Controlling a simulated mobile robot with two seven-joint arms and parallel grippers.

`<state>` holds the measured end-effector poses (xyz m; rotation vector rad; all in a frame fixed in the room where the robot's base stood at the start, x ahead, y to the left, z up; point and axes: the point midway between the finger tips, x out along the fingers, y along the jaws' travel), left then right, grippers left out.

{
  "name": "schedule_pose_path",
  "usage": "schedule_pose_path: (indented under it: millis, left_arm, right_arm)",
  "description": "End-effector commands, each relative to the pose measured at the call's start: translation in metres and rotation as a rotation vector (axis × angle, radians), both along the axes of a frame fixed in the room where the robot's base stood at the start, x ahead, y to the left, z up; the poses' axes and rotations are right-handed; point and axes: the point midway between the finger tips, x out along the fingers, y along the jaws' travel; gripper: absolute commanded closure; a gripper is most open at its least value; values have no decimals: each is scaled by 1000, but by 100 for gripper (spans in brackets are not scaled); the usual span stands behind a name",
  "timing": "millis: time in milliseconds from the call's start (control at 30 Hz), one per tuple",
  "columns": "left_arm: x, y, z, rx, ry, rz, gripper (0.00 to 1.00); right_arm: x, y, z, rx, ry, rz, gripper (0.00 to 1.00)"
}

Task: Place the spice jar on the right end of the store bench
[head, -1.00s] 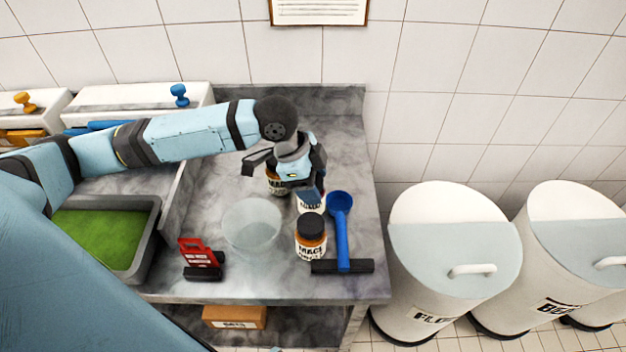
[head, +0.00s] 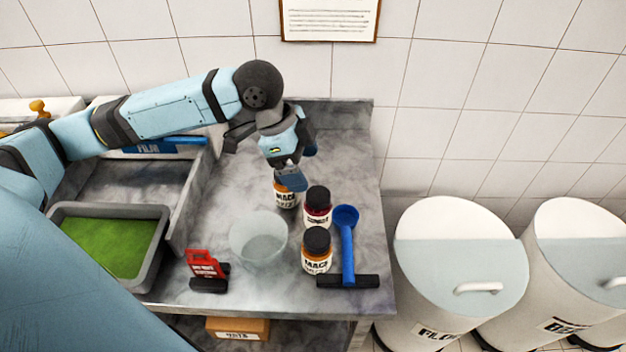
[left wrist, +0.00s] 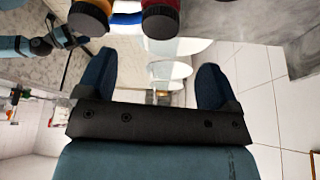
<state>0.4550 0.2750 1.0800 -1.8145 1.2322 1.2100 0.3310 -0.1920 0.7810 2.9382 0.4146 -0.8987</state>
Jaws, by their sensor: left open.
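Three small labelled jars stand upright on the right part of the grey marble bench (head: 225,180). My left gripper (head: 290,180) is open, above and behind the jars. My right gripper is not in view.
A clear bowl (head: 258,241), a red sign (head: 204,264) and a green-filled tray (head: 152,262) are to the left. White bins (head: 460,270) stand right of the bench.

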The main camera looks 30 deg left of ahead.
Motion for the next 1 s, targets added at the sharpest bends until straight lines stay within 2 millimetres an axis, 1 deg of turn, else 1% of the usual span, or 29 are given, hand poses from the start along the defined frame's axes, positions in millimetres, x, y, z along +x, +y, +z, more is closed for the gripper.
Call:
schedule_pose_path:
  millis: [33,100,233,1000]
  left_arm:
    - [-1,3,8,0,-3,1,14]
    - [-2,6,16,0,-2,1,14]
    - [-4,9,25,-1,-1,0,14]
    - [-4,10,26,-1,0,0,14]
  right_arm:
    - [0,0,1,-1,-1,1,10]
    - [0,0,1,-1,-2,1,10]
    - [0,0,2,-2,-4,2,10]
    - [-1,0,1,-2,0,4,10]
